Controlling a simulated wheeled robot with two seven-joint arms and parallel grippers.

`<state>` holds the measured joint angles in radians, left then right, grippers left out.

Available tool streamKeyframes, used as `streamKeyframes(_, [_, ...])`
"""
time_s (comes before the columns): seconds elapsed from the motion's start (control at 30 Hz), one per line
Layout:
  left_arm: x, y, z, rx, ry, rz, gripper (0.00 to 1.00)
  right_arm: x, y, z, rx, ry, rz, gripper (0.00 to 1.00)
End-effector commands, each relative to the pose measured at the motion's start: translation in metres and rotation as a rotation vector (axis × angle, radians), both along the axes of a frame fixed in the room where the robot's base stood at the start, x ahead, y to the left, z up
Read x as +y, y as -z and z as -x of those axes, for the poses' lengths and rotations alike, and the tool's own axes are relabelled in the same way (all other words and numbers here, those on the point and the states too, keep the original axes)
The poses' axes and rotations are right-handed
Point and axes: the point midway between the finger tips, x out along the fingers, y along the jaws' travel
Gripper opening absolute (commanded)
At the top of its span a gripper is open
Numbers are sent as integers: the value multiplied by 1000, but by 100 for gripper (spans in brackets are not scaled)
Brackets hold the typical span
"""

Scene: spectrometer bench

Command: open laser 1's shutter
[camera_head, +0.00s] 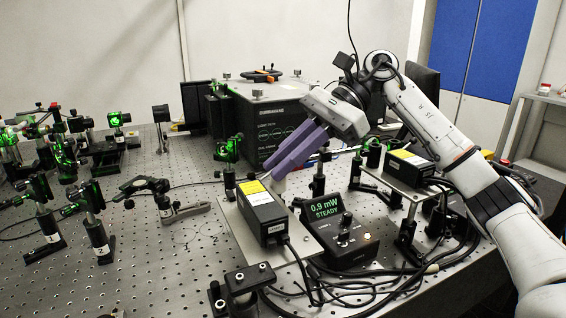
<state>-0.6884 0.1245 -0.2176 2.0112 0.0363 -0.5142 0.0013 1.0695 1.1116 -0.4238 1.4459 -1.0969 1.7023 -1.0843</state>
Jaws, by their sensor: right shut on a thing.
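A black laser box (262,218) with a yellow and white label on top sits on a metal plate (308,238) at the middle of the bench. Its small front label is too small to read. A second similar box (409,166) stands on a raised plate to the right. My right gripper (277,170) reaches in from the upper right, its purple fingers pointing down to the far end of the nearer box. It is shut on a small pale part there, apparently the shutter; the fingers hide most of it. My left gripper is not in view.
A meter (342,235) reads 0.9 mW STEADY, right of the nearer box. Loose cables run across the front right. Optics mounts (97,235) crowd the left, some lit green. A large black instrument (266,120) stands behind. Bare perforated bench (150,265) shows at front left.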

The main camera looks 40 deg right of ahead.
Motion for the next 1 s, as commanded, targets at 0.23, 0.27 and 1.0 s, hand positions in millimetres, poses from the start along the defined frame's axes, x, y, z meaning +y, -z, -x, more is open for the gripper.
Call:
streamKeyframes(0.23, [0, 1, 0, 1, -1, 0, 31, 0, 0, 0, 0, 1, 0, 23])
streamKeyframes(0.27, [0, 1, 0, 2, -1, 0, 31, 0, 0, 0, 0, 1, 0, 23])
streamKeyframes(1.0, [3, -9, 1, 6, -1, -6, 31, -64, -54, 18, -2, 4, -1, 23])
